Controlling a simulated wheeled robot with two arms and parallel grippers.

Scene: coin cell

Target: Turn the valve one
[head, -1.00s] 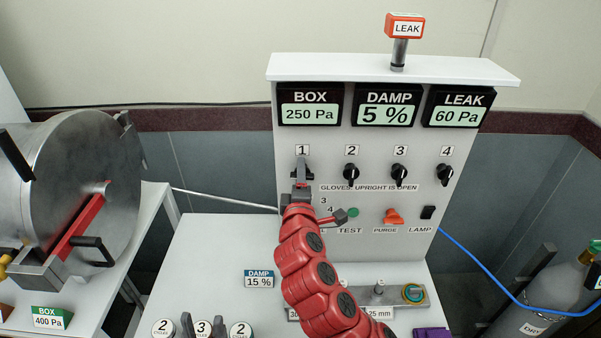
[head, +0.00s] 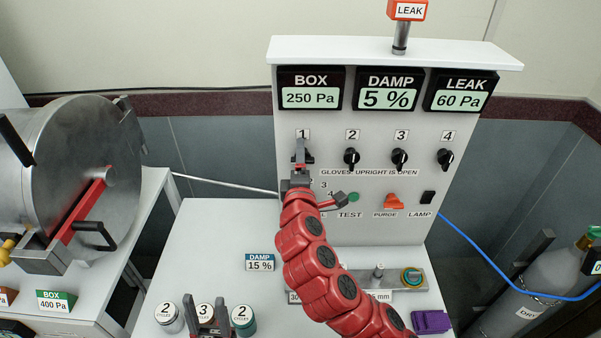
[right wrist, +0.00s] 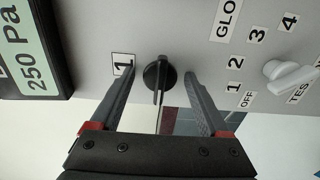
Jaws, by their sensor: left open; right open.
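Valve one is a black knob (right wrist: 158,76) on the grey panel (head: 375,225), beside the label 1 (head: 303,134). My right gripper (right wrist: 160,73) is open, with one finger on each side of this knob. Gaps show between knob and fingers in the right wrist view. In the head view my right gripper (head: 301,152) hides most of the knob. How far the knob is turned is hard to tell. My left gripper (head: 208,312) is open and empty, low in the head view, among the small cans.
Knobs 2 (head: 352,157), 3 (head: 399,158) and 4 (head: 446,157) sit to the right. The TEST selector (right wrist: 290,75), an orange PURGE switch (head: 394,202) and a LAMP switch (head: 428,197) are below. Several cans (head: 169,318) stand on the table.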

